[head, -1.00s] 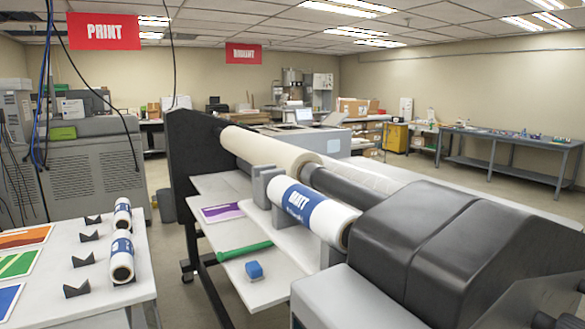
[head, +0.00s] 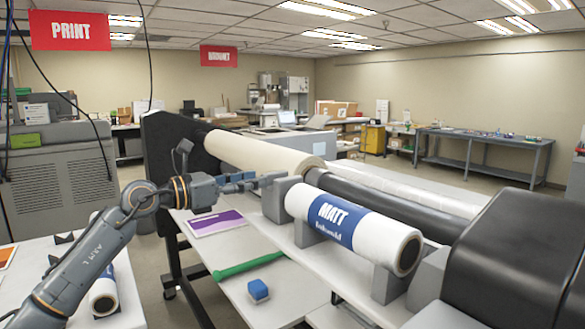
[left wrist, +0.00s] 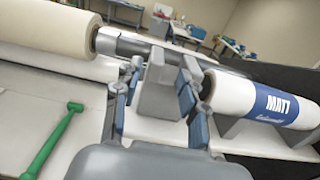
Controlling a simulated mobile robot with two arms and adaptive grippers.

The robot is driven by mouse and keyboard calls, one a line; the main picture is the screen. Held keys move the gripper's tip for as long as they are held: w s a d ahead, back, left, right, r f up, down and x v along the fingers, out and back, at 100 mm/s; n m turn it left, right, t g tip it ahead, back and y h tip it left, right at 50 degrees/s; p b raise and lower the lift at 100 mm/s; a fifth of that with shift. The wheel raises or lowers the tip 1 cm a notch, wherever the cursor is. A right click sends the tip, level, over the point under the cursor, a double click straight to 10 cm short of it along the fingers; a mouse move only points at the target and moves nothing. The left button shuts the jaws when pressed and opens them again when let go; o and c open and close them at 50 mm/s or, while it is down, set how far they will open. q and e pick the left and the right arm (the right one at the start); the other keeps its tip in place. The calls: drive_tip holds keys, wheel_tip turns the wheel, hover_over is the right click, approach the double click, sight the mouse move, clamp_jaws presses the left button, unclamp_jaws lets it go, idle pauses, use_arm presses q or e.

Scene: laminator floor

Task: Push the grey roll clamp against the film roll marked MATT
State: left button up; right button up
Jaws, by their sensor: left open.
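The film roll marked MATT (head: 345,225) is white with a blue label band and lies on grey cradles at the laminator. It also shows at the right of the left wrist view (left wrist: 262,103). The grey roll clamp (head: 277,200) is an upright block by the roll's left end. My left gripper (head: 252,182) is open at the clamp's left side. In the left wrist view the clamp (left wrist: 156,97) shows between the open fingers. The right finger partly covers the space between clamp and roll, so contact cannot be told. My right gripper is out of view.
A large cream roll (head: 265,155) lies behind the clamp. The laminator's shelf (head: 215,255) holds a purple sheet (head: 215,222), a green tool (head: 248,265) and a blue block (head: 258,290). The black laminator housing (head: 515,250) stands at right. A table with white rolls is at left.

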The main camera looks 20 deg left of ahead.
sight(287, 173)
use_arm(q)
drive_tip(key=p+x, duration=0.2)
drive_tip(key=x, duration=0.4)
drive_tip(key=shift+w+a+r, duration=0.15)
drive_tip(key=shift+r, duration=0.05)
drive_tip(key=p+x, duration=0.2)
drive_tip(key=x, duration=0.1)
drive_tip(key=shift+w+d+f, duration=0.15)
drive_tip(key=shift+w+d, duration=0.05)
drive_tip(key=shift+w, duration=0.1)
drive_tip(key=shift+w+d, duration=0.2)
drive_tip(key=shift+w+f, duration=0.15)
drive_tip(key=shift+w, duration=0.1)
clamp_jaws()
